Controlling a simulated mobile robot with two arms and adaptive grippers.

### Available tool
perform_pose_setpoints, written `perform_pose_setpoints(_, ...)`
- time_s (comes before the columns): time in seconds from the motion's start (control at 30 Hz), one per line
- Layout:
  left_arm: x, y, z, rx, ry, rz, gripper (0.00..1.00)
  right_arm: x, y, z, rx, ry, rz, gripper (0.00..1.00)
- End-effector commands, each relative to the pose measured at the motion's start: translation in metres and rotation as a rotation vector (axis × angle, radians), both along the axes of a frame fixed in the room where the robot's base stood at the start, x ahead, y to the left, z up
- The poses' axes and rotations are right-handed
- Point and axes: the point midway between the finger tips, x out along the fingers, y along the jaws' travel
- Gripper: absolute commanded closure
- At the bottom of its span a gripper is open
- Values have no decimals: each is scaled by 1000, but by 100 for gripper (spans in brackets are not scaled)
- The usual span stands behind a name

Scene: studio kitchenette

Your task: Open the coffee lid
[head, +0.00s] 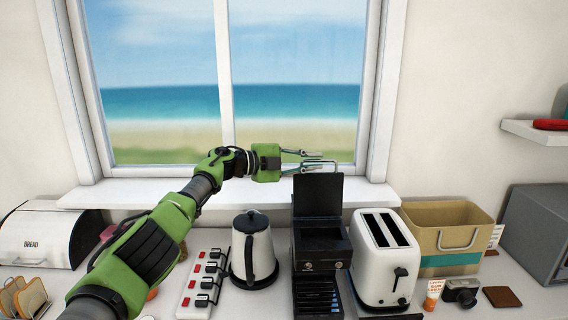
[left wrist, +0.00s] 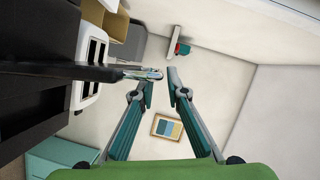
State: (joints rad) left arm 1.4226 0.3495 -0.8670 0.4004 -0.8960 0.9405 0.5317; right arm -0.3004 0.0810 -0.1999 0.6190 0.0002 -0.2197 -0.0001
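The black coffee machine (head: 321,252) stands on the counter between the kettle and the toaster. Its lid (head: 317,197) stands upright at the back, raised off the body, with a thin metal handle at its top edge. My left gripper (head: 318,160) is at the lid's top edge, fingers pointing right. In the left wrist view the fingers (left wrist: 159,78) are apart with nothing clearly between them. The dark lid (left wrist: 60,72) comes in from the left there, its handle end (left wrist: 143,73) close to one fingertip; contact cannot be told. My right gripper is out of view.
A white kettle (head: 253,250) and a power strip (head: 202,283) stand left of the machine. A white toaster (head: 383,260) is close on its right, then a tan basket (head: 447,228). The window (head: 225,80) is behind. Air above the toaster is clear.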

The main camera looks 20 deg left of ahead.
Motion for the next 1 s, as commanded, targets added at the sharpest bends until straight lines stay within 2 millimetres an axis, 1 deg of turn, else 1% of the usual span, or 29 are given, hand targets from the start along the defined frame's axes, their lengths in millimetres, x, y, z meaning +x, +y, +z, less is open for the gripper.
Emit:
perform_pose_setpoints(0.03,-3,4,0,2,-1,-1,86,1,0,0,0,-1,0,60)
perform_pose_setpoints(0.17,-12,11,0,5,0,-2,86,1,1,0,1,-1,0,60)
perform_pose_setpoints(0.2,-15,17,1,4,1,1,86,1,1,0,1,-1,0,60)
perform_pose_setpoints(0.37,-33,35,4,4,1,-1,86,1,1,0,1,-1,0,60)
perform_pose_setpoints(0.43,-41,47,6,4,0,0,86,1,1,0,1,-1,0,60)
perform_pose_setpoints(0.6,-58,67,10,3,2,-2,86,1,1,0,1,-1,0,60)
perform_pose_setpoints(0.8,-68,76,12,1,3,-4,86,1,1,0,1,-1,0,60)
perform_pose_setpoints(1.0,-68,77,13,1,2,-4,86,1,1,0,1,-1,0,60)
